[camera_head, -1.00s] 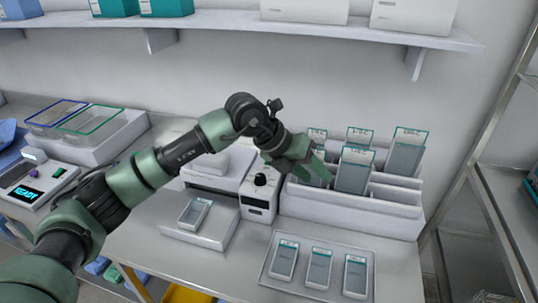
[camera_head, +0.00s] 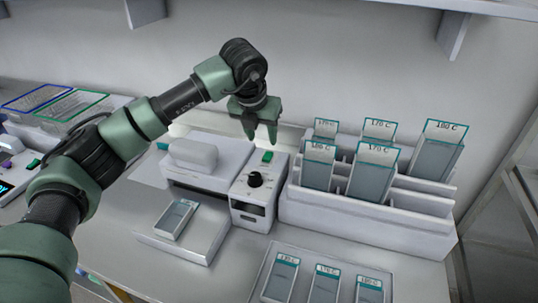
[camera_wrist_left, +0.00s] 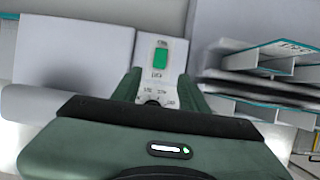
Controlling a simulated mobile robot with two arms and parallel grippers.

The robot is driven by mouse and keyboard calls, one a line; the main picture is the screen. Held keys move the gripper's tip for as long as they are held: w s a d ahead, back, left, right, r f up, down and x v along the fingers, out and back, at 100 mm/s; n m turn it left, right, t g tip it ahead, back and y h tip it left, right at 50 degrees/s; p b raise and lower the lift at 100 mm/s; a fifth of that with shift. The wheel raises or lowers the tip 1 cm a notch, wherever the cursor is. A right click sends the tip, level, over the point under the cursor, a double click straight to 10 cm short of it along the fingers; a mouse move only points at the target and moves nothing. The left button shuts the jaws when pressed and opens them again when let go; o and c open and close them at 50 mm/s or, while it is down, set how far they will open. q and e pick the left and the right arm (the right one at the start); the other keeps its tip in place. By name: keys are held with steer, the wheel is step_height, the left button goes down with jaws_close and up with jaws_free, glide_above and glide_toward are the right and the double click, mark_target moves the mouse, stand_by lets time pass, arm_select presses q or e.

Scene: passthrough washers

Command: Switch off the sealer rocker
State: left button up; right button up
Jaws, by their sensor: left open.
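The sealer (camera_head: 215,165) stands on the bench in the middle, with a black dial on its control panel. Its green rocker (camera_head: 267,156) sits on the panel top behind the dial. In the left wrist view the green rocker (camera_wrist_left: 160,58) lies on the light panel just beyond the fingers, between two printed labels. My left gripper (camera_head: 262,138) points down above the panel near the rocker. It is open and empty, and I cannot tell how close the tips are to it. My right gripper is in neither view.
A white rack (camera_head: 370,212) with several upright labelled pouches stands right of the sealer. A tray (camera_head: 272,265) with 3 pouches lies in front of it. One pouch (camera_head: 175,219) lies on the sealer's front plate. A shelf (camera_head: 480,8) hangs overhead.

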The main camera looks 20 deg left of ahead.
mark_target(268, 155)
arm_select(q)
steer(key=p+x, duration=0.2)
steer(key=x, duration=0.7)
steer(key=shift+w, duration=0.2)
steer(key=shift+s, duration=0.1)
steer(key=shift+c, duration=0.3)
